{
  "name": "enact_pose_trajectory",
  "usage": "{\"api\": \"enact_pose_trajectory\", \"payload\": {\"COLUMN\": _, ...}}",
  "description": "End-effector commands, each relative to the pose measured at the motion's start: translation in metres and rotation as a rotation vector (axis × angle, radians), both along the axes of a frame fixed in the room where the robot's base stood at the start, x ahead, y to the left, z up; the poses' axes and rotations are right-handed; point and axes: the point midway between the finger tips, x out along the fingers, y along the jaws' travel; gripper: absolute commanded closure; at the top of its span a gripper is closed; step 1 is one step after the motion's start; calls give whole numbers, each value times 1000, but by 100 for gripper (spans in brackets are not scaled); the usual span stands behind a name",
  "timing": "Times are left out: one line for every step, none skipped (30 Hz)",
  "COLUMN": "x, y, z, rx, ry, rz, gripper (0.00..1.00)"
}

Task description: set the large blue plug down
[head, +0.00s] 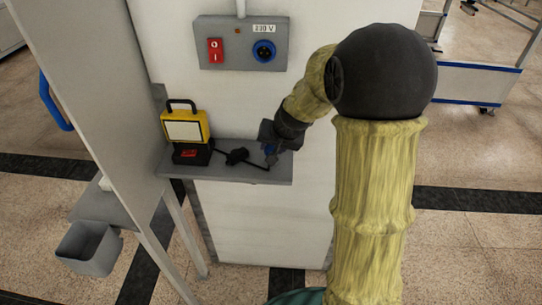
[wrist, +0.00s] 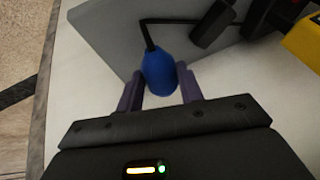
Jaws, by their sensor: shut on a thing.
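The large blue plug (wrist: 159,70) is between the two purple fingers of my gripper (wrist: 160,88) in the wrist view, with a black cable running from its far end. My gripper is shut on it. In the head view the blue plug (head: 270,149) shows small at my gripper (head: 270,156), over the right part of the grey shelf (head: 222,165). I cannot tell whether the plug touches the shelf. The cable runs left along the shelf toward a yellow work lamp (head: 185,127).
A grey panel (head: 226,54) with a red switch and a blue socket (head: 264,51) is on the white wall above the shelf. A black connector (head: 236,156) lies on the shelf between lamp and plug. A grey bin (head: 90,249) hangs at lower left.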

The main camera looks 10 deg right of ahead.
Motion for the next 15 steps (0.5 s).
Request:
{"api": "enact_pose_trajectory", "payload": {"x": 0, "y": 0, "z": 1, "rx": 0, "ry": -1, "rz": 0, "gripper": 92}}
{"api": "enact_pose_trajectory", "payload": {"x": 0, "y": 0, "z": 1, "rx": 0, "ry": -1, "rz": 1, "gripper": 92}}
{"api": "enact_pose_trajectory", "payload": {"x": 0, "y": 0, "z": 1, "rx": 0, "ry": -1, "rz": 1, "gripper": 92}}
{"api": "enact_pose_trajectory", "payload": {"x": 0, "y": 0, "z": 1, "rx": 1, "ry": -1, "rz": 0, "gripper": 92}}
{"api": "enact_pose_trajectory", "payload": {"x": 0, "y": 0, "z": 1, "rx": 1, "ry": -1, "rz": 0, "gripper": 92}}
{"api": "enact_pose_trajectory", "payload": {"x": 0, "y": 0, "z": 0, "rx": 0, "ry": 0, "rz": 0, "gripper": 92}}
{"api": "enact_pose_trajectory", "payload": {"x": 0, "y": 0, "z": -2, "rx": 0, "ry": 0, "rz": 0, "gripper": 92}}
{"api": "enact_pose_trajectory", "payload": {"x": 0, "y": 0, "z": -5, "rx": 1, "ry": 2, "rz": 1, "gripper": 92}}
{"api": "enact_pose_trajectory", "payload": {"x": -1, "y": 0, "z": -10, "rx": 1, "ry": 3, "rz": 0, "gripper": 92}}
{"api": "enact_pose_trajectory", "payload": {"x": -1, "y": 0, "z": -14, "rx": 1, "ry": 3, "rz": -2, "gripper": 92}}
{"api": "enact_pose_trajectory", "payload": {"x": -1, "y": 0, "z": -19, "rx": 1, "ry": 4, "rz": -2, "gripper": 92}}
{"api": "enact_pose_trajectory", "payload": {"x": 0, "y": 0, "z": -25, "rx": 1, "ry": 3, "rz": -1, "gripper": 92}}
{"api": "enact_pose_trajectory", "payload": {"x": 0, "y": 0, "z": -29, "rx": 2, "ry": 2, "rz": -2, "gripper": 92}}
{"api": "enact_pose_trajectory", "payload": {"x": 0, "y": 0, "z": -33, "rx": 2, "ry": 2, "rz": -2, "gripper": 92}}
{"api": "enact_pose_trajectory", "payload": {"x": 0, "y": 0, "z": -36, "rx": 1, "ry": 1, "rz": -1, "gripper": 92}}
